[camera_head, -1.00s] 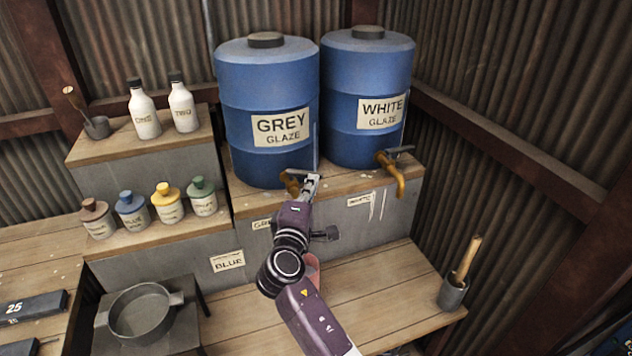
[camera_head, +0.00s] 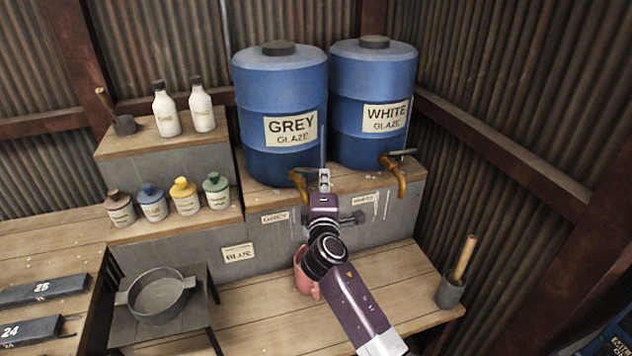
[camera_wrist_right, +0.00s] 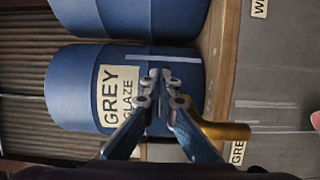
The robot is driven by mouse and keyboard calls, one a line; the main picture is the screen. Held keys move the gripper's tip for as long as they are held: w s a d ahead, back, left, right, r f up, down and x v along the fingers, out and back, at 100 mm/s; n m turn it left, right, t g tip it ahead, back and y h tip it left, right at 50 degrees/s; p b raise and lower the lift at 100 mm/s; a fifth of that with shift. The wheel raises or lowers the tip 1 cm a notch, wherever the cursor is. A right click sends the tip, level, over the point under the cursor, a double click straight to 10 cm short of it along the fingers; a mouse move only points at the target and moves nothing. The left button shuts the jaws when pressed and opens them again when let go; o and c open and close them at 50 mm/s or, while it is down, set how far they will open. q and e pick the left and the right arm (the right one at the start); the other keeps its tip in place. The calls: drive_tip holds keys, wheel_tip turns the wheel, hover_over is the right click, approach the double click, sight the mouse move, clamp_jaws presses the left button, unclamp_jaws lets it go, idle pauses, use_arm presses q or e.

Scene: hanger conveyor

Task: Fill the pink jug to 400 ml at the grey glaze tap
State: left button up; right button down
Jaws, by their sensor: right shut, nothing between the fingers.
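The blue grey-glaze barrel (camera_head: 280,95) stands on the raised shelf. Its brass tap (camera_head: 302,190) is low at the front; the spout also shows in the right wrist view (camera_wrist_right: 228,131). The pink jug (camera_head: 304,276) stands on the lower bench below this tap, partly hidden by my right arm; its edge shows in the right wrist view (camera_wrist_right: 316,121). Its fill level is not visible. My right gripper (camera_head: 324,178) is shut and empty beside the tap, in front of the barrel.
The white-glaze barrel (camera_head: 373,105) with its own tap (camera_head: 396,174) stands to the right. A grey pot (camera_head: 446,292) with a wooden-handled tool is at the bench's right end. A grey basin (camera_head: 160,297) stands at left. The bench right of the jug is clear.

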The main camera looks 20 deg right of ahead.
use_arm(q)
drive_tip(key=shift+w+d+f+b, duration=0.1)
drive_tip(key=shift+w+f+b, duration=0.2)
drive_tip(key=shift+w, duration=0.2)
drive_tip(key=shift+w+f+b, duration=0.2)
drive_tip(key=shift+w+f, duration=0.05)
drive_tip(key=shift+w, duration=0.2)
use_arm(e)
drive_tip(key=x, duration=0.2)
drive_tip(key=shift+w+d+f, duration=0.15)
drive_tip(key=shift+w+f, duration=0.15)
use_arm(q)
drive_tip(key=shift+w, duration=0.1)
